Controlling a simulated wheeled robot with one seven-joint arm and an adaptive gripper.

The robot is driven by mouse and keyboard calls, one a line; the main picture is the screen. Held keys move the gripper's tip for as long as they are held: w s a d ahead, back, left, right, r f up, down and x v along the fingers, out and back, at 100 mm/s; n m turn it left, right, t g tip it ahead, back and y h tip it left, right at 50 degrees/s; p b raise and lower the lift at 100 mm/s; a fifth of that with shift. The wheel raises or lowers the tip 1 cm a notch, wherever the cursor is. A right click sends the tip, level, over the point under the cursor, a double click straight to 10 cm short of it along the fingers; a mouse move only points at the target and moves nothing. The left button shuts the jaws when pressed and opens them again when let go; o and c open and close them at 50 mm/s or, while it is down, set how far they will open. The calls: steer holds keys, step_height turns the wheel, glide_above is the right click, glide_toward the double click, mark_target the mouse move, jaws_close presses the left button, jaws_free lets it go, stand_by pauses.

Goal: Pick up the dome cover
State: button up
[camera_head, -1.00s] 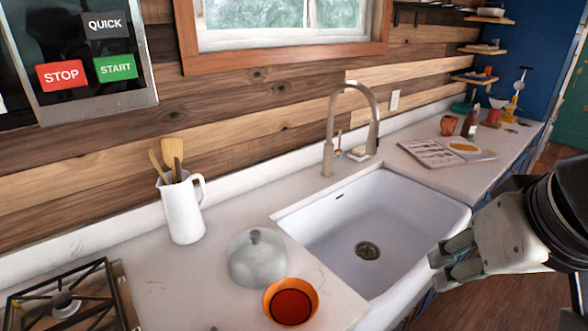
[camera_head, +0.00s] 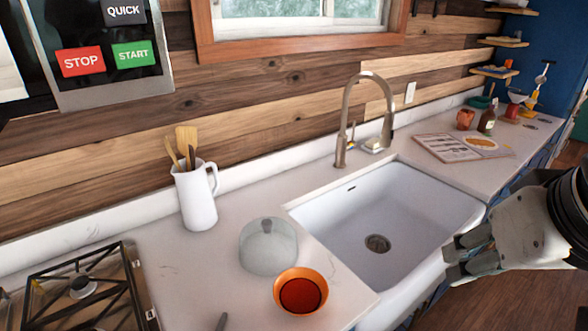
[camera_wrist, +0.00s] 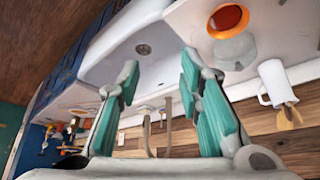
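The dome cover (camera_head: 268,248) is a clear, greyish glass dome with a knob on top. It stands on the white counter left of the sink, just behind an orange bowl (camera_head: 300,291). It also shows in the wrist view (camera_wrist: 236,52), beyond the fingers and to the right. My gripper (camera_head: 456,260) is at the right of the head view, over the sink's front right edge, well apart from the dome. In the wrist view its two fingers (camera_wrist: 160,80) are spread with nothing between them, so it is open and empty.
A white sink (camera_head: 400,215) with a tall faucet (camera_head: 347,120) lies between my gripper and the dome. A white pitcher (camera_head: 197,200) with wooden utensils stands behind left of the dome. A gas stove (camera_head: 85,290) is at the lower left.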

steer(key=shift+o, duration=0.2)
steer(key=o, duration=0.3)
steer(key=shift+w, duration=0.1)
steer(key=shift+o, duration=0.2)
steer(key=m+g+y+b, duration=0.7)
steer(key=m+y+b, duration=0.5)
steer(key=m+y, duration=0.55)
glide_toward(268, 222)
steer(key=shift+y, duration=0.25)
steer(key=a, duration=0.2)
steer(key=a+f, duration=0.1)
steer(key=a, duration=0.2)
steer(key=shift+w+p, duration=0.1)
steer(key=shift+p, duration=0.2)
steer(key=a, duration=0.2)
steer(key=s+a+p, duration=0.1)
steer(key=a, duration=0.1)
steer(key=shift+f, duration=0.1)
steer(key=shift+w+a, duration=0.1)
steer(key=shift+a, duration=0.4)
